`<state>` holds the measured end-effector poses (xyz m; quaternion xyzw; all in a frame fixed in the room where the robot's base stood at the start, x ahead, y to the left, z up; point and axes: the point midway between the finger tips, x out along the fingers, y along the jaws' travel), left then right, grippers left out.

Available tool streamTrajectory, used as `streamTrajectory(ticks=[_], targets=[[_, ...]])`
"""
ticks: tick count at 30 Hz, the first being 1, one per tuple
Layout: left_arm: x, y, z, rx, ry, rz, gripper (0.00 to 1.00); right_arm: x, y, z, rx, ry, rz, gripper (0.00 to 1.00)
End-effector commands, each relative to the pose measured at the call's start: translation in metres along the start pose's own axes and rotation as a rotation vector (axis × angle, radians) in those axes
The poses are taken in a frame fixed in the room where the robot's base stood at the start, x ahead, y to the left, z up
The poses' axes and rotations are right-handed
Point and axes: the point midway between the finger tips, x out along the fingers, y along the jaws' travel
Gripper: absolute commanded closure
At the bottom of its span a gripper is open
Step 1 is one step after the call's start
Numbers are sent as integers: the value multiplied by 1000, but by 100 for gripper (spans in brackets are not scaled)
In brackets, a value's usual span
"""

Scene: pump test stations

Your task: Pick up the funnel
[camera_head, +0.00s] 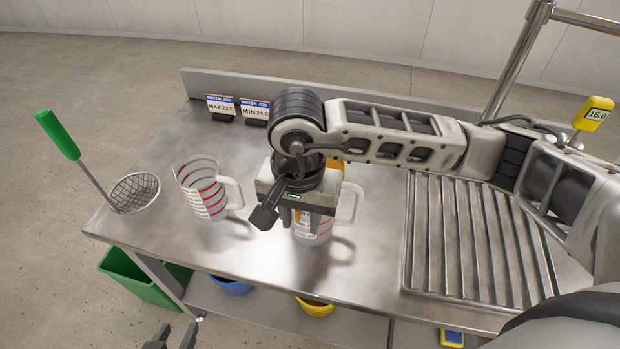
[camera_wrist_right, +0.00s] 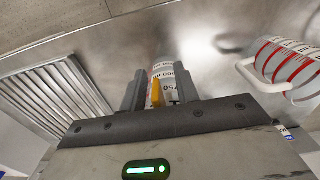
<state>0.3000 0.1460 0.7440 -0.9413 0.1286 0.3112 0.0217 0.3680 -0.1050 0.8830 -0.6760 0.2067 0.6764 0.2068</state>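An orange-yellow piece, seemingly the funnel (camera_head: 335,165), shows behind my right wrist at the right measuring jug (camera_head: 325,229). Its full shape is hidden by my arm. In the right wrist view a narrow yellow part (camera_wrist_right: 155,91) lies between my right fingers, with the jug's printed scale behind it. My right gripper (camera_head: 288,216) is over that jug; its fingers (camera_wrist_right: 160,90) stand apart, with a gap beside the yellow part. My left gripper (camera_head: 172,338) is at the bottom edge, fingers apart and empty, off the table.
Another measuring jug (camera_head: 203,190) stands left on the steel table (camera_head: 150,215). A green-handled strainer (camera_head: 135,192) is at the left corner. Two water job signs (camera_head: 238,107) stand at the back. A ribbed drainboard (camera_head: 480,240) and yellow meter (camera_head: 593,113) are right. Buckets (camera_head: 315,307) sit below.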

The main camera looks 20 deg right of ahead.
Motion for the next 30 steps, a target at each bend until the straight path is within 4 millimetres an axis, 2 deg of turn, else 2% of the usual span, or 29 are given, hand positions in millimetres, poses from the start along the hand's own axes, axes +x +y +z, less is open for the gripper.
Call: streamTrajectory(ticks=[2,5,17,20,30], targets=[[0,0,0,1,1,0,64,0,0,0,0,0,0,72],[0,0,0,1,1,0,64,0,0,0,0,0,-1,100],[1,0,0,-1,1,1,64,-4,-1,0,1,2,-3,100],[2,1,1,-4,2,1,64,-16,-1,-1,0,3,-5,100],[5,3,0,-22,14,5,64,-82,-1,-1,0,4,-4,100]])
